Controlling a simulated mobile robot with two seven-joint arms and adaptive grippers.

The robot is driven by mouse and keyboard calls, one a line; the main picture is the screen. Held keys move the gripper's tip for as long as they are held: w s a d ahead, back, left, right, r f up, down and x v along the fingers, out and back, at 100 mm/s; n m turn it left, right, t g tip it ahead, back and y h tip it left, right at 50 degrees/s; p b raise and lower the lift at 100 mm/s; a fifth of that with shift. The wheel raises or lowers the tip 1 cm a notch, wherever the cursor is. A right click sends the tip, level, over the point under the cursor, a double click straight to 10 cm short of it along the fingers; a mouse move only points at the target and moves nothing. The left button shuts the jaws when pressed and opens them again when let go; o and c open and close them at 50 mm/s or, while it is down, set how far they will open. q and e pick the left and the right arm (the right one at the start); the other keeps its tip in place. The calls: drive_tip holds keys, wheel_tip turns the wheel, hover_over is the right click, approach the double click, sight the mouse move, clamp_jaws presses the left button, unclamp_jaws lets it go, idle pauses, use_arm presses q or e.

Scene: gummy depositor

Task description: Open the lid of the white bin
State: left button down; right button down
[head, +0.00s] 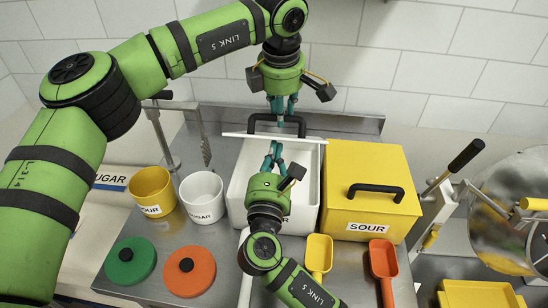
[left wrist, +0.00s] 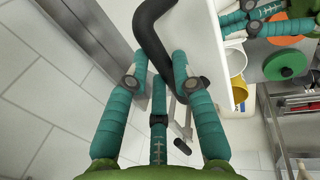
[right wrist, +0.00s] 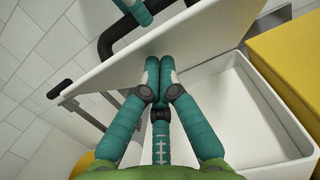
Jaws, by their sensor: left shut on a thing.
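The white bin (head: 238,190) stands on the steel counter, its inside open to view in the right wrist view (right wrist: 240,100). Its white lid (head: 312,141) is raised and tilted at the back edge, seen nearly edge-on from the head. The lid's black handle (head: 300,124) is on the far side. My left gripper (head: 282,106) is above and behind the lid, shut on the handle (left wrist: 152,35). My right gripper (head: 273,152) reaches over the bin with its fingers together, empty, tips at the lid's inner face (right wrist: 190,55). Whether they touch is unclear.
A yellow bin (head: 400,215) with a closed lid stands right beside the white bin. A yellow cup (head: 151,188) and a white cup (head: 202,192) stand left. Green (head: 130,262) and orange (head: 190,272) discs and yellow (head: 319,254) and orange (head: 383,259) scoops lie in front.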

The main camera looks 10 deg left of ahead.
use_arm(q)
drive_tip(key=c, duration=1)
unclamp_jaws()
drive_tip(key=shift+f, duration=0.45)
drive_tip(key=shift+w+f, duration=0.15)
drive_tip(key=shift+w, duration=0.35)
use_arm(e)
drive_tip(key=shift+w+f, duration=0.1)
drive_tip(key=shift+w, duration=0.5)
use_arm(q)
drive_tip(key=shift+s, duration=0.1)
use_arm(e)
drive_tip(key=shift+s, duration=0.1)
